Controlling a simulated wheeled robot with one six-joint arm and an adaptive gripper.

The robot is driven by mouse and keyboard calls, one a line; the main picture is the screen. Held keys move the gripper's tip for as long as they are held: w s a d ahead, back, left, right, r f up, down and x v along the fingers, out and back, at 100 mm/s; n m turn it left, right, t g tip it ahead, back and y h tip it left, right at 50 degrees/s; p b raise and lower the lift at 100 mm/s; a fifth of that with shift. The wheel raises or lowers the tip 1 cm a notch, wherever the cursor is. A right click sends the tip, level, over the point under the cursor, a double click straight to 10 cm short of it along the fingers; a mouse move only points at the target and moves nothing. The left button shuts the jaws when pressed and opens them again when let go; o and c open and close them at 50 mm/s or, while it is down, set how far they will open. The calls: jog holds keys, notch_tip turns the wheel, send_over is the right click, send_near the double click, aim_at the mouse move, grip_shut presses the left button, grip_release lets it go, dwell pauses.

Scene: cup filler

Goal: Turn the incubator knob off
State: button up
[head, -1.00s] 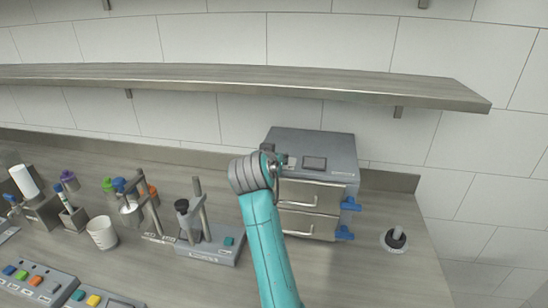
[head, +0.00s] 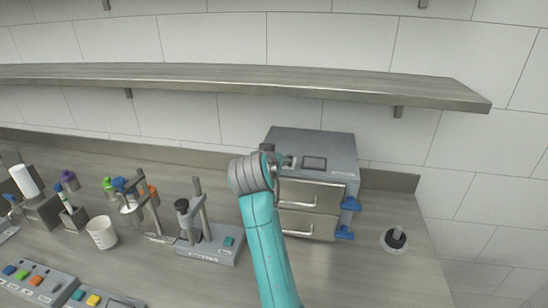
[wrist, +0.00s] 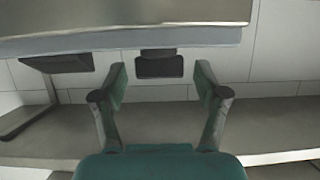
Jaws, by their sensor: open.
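The incubator (head: 330,146) is a grey box with two drawer fronts on the counter. A small dark knob (head: 268,148) shows at the left of its top, partly behind my wrist. The wrist view appears upside down; a dark block that looks like this knob (wrist: 160,66) stands at the edge of the grey housing. My gripper (wrist: 160,72) is open, with green-padded fingers on either side of that block in the picture. I cannot tell how far apart in depth they are. In the head view my gripper (head: 285,162) is mostly hidden by my wrist.
A display (head: 314,163) sits right of the knob. Blue handles (head: 349,204) stick out at the incubator's right side. A shelf (head: 230,82) runs along the wall above. A stand (head: 208,243), a white cup (head: 102,232) and button panels (head: 35,283) occupy the left counter.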

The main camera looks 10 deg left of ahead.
jog(key=v, duration=1.1)
jog(key=shift+s, duration=0.15)
